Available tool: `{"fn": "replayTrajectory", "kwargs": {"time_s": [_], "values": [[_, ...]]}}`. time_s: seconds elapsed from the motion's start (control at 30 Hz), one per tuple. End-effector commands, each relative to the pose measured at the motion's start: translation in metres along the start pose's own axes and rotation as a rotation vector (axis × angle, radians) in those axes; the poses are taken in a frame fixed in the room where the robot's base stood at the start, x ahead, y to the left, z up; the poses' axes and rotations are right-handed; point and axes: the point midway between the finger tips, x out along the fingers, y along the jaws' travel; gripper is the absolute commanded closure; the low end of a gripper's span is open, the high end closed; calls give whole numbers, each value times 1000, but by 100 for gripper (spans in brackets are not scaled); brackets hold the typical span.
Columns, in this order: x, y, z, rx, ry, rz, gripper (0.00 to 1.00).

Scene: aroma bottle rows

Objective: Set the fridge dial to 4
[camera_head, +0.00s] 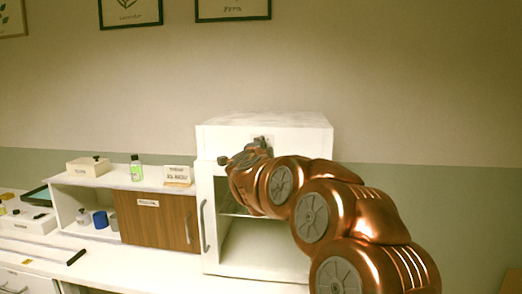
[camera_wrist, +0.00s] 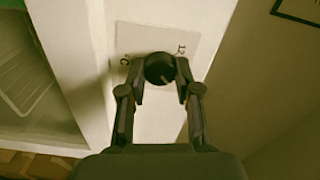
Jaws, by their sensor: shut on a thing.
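The small white fridge (camera_head: 265,130) stands on the counter, its front compartment open to view below a top panel. Its dial (camera_wrist: 159,69) is a round black knob with a pale pointer mark, on a light plate (camera_wrist: 185,42) with small markings. The marking at the upper right looks like 12; the setting cannot be read surely. My gripper (camera_wrist: 160,84) is shut on the dial, one finger on each side. In the head view my gripper (camera_head: 259,146) reaches the top panel and mostly hides the dial.
A cabinet with a wooden sliding door (camera_head: 158,220) stands left of the fridge. On top are a green bottle (camera_head: 136,168), a box (camera_head: 88,167) and a sign card (camera_head: 178,176). The fridge's side handle (camera_head: 204,226) stands out at its front left.

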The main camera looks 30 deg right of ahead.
Motion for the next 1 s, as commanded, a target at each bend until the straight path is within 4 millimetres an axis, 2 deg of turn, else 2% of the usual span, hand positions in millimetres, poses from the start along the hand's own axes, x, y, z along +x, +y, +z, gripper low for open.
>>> {"fn": "replayTrajectory", "kwargs": {"time_s": [0.33, 0.37, 0.6, 1.0], "values": [[0, 2, 0, 5, 1, 5, 100], [0, 2, 0, 5, 1, 5, 66], [0, 1, 0, 4, 1, 3, 42], [-4, 0, 0, 4, 1, 0, 42]]}}
